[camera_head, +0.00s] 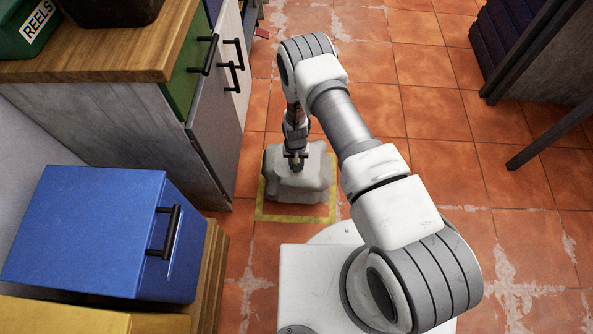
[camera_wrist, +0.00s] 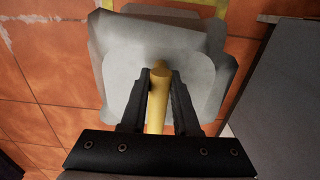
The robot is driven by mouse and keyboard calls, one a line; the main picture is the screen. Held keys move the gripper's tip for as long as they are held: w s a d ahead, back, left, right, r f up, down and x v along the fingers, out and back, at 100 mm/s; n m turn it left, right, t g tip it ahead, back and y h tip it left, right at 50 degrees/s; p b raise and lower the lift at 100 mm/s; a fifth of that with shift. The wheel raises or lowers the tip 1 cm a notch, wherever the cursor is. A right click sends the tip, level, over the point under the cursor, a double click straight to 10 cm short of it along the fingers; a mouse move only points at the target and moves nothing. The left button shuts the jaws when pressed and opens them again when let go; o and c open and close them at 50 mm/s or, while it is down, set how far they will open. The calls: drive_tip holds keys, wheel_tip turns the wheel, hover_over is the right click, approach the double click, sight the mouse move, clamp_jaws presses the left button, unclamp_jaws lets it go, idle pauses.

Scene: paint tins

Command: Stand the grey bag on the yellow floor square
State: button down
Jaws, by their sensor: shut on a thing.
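The grey bag (camera_head: 312,182) is inside the yellow floor square (camera_head: 262,216) in the head view, with the square's outline showing around its front and left sides. In the wrist view the bag (camera_wrist: 203,72) fills the upper middle, and a yellow handle (camera_wrist: 157,105) stands up from it. My gripper (camera_head: 296,160) is directly above the bag. In the wrist view my gripper (camera_wrist: 160,82) is shut on the yellow handle, one finger on each side. The bag looks upright. I cannot tell whether its underside touches the floor.
A wooden-topped cabinet (camera_head: 110,60) with black handles stands close on the left. A blue drawer box (camera_head: 90,225) is at the lower left. A dark bench or rack (camera_head: 525,45) with slanting legs is at the upper right. Tiled floor (camera_head: 465,175) to the right is clear.

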wheel_tip(320, 180, down, 4)
drive_tip(key=shift+w+b, duration=0.15)
drive_tip(key=shift+b, duration=0.85)
drive_tip(key=shift+r, duration=0.1)
drive_tip(key=c, duration=0.7)
unclamp_jaws()
drive_tip(key=shift+o, duration=0.2)
